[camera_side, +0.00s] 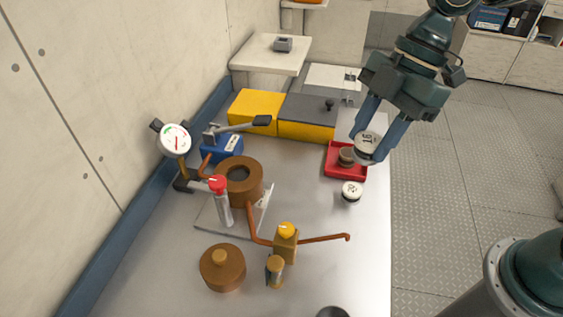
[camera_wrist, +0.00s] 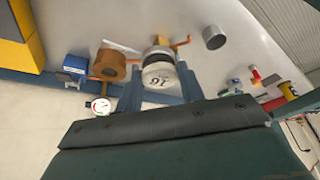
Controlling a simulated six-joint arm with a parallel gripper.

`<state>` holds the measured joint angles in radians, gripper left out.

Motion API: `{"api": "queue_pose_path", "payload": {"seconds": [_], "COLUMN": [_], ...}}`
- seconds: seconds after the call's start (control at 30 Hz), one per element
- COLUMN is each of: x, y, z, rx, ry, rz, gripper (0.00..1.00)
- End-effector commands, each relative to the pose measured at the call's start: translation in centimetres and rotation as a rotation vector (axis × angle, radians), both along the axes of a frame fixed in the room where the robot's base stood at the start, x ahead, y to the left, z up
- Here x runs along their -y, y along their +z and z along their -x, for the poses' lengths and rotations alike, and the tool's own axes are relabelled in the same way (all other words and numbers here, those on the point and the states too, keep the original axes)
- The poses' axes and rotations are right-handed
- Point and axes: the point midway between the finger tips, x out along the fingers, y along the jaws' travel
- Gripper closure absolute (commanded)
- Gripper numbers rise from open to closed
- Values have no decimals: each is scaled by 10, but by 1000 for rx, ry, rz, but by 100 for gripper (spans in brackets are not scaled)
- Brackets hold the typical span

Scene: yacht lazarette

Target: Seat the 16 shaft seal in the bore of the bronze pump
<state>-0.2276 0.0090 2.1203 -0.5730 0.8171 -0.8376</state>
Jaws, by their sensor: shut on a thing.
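My gripper (camera_side: 371,150) is shut on a white-topped shaft seal marked 16 (camera_side: 367,143), held raised near the red tray at the right. In the wrist view the seal (camera_wrist: 157,76) sits between the two blue fingers, its number upside down. The bronze pump (camera_side: 254,188) stands on a pale plate at the left, well apart from my gripper. Its round bore (camera_side: 238,174) faces up with a dark opening. The pump also shows in the wrist view (camera_wrist: 108,64). A second white-topped seal (camera_side: 352,192) stands on the bench; its marking is too small to read.
The red tray (camera_side: 332,172) holds a brown round part. A red-capped cylinder (camera_side: 221,200), gauge (camera_side: 174,139) and copper pipe with a yellow-knobbed valve (camera_side: 286,243) crowd the pump. A bronze lid (camera_side: 222,268) lies in front. Yellow boxes (camera_side: 256,112) stand behind.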

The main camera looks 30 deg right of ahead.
Motion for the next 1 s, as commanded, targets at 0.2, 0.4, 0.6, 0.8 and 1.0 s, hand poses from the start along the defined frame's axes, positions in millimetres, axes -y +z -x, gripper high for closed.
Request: {"api": "queue_pose_path", "payload": {"seconds": [0.2, 0.4, 0.6, 0.8, 1.0], "x": [-13, -32, -52, -72, -92], "y": [10, 23, 36, 45, 52], "z": [-22, -51, -81, -108, -133], "rx": [-3, -10, -17, -19, -18], "ry": [-4, -11, -19, -27, -35], "rz": [-8, -16, -21, -23, -19], "gripper": [85, 85, 85, 85, 85]}}
